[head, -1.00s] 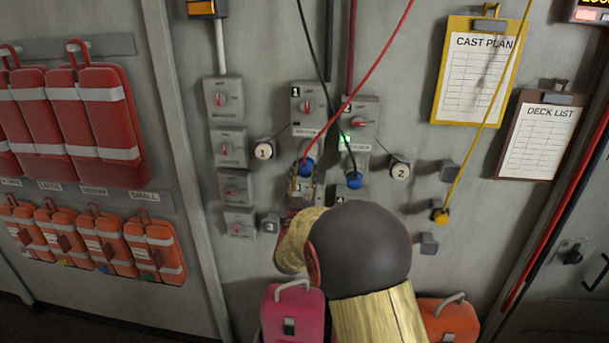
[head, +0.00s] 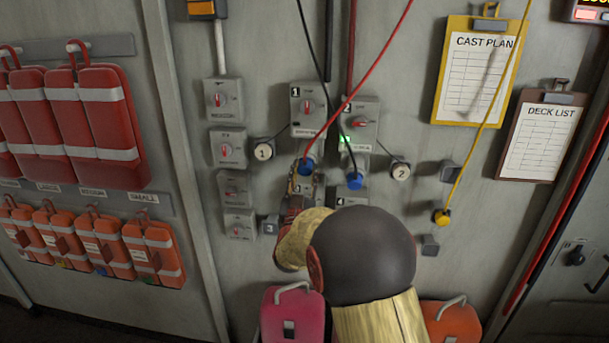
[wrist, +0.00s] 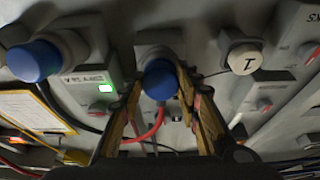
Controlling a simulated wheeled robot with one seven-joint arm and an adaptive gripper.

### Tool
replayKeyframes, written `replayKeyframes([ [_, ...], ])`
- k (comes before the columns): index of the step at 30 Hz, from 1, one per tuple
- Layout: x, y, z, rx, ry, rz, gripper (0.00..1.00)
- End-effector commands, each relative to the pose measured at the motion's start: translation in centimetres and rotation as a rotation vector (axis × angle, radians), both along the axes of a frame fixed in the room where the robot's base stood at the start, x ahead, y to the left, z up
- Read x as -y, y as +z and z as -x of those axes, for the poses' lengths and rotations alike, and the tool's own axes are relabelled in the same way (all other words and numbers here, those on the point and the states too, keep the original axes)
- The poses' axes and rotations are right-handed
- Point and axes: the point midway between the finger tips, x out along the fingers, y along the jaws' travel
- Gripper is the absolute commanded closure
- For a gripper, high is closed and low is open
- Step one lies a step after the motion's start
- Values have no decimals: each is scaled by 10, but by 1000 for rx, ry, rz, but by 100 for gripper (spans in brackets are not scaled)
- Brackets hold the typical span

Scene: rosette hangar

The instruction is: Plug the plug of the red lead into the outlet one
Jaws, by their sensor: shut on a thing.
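The red lead (head: 372,68) comes down from the top to a blue plug (head: 305,167). That plug is just below the grey box of outlet one (head: 308,107), marked 1. My gripper (head: 299,178) is shut on the plug. In the wrist view the plug (wrist: 159,80) sits between my two fingers (wrist: 158,105), the red lead curving from it, with a grey socket housing (wrist: 152,46) directly behind. The plug hides the join, so I cannot tell how deep it sits. My arm hides the lower part of the wall boxes.
A second blue plug (head: 355,181) on a black lead is at outlet two (head: 360,118), whose lamp (head: 345,140) is green. Round tags 1 (head: 263,151) and 2 (head: 400,171) flank the outlets. A yellow plug (head: 441,217) hangs at right. Switch boxes (head: 228,148) stand left.

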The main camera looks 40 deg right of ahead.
Motion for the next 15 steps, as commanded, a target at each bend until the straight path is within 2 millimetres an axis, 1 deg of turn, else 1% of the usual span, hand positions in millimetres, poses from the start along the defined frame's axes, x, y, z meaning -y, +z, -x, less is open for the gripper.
replayKeyframes([
  [5, 2, 1, -2, 1, 0, 1, 100],
  [6, 2, 1, -2, 0, 0, 0, 65],
  [15, 2, 1, -2, 0, 0, 0, 48],
])
